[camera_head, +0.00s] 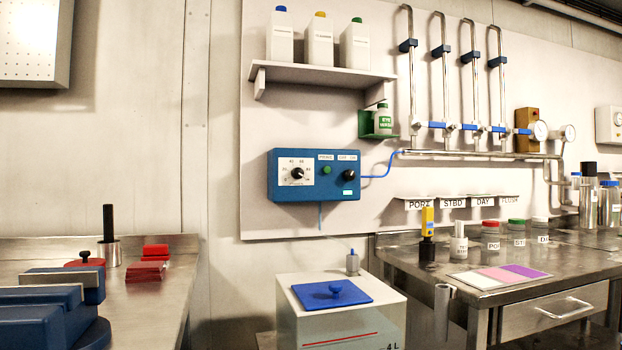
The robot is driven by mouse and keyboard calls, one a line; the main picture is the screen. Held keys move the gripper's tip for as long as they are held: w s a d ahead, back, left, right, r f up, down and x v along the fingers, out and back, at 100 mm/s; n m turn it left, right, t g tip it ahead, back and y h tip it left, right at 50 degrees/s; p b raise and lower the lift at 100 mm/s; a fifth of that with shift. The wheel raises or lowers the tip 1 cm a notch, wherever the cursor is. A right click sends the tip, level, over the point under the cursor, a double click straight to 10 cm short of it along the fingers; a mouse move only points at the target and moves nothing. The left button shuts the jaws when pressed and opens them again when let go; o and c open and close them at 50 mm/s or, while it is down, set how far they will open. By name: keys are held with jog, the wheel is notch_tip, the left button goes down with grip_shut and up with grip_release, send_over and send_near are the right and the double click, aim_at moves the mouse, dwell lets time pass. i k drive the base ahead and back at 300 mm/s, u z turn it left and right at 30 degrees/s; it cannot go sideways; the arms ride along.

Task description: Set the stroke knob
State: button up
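The stroke knob (297,173) is a small black knob on a white dial plate with printed numbers around it. The plate is on the left part of the front of a blue control box (314,190) mounted on the pale wall panel. The knob's exact pointer setting is too small to read. A green button (326,170) and another black knob (348,176) sit to its right on the same box. My gripper is not in view, and nothing covers the knob.
A white tank with a blue lid (333,293) stands below the box. A steel bench (150,300) with a blue vise (40,310) is at left. A steel table (400,262) with bottles is at right. A shelf (322,76) with three bottles hangs above.

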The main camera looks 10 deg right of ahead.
aim_at(297, 173)
jog(key=z, duration=2.3)
jog(key=k, duration=1)
jog(key=u, duration=1.2)
jog(key=i, duration=0.55)
jog(key=u, duration=0.05)
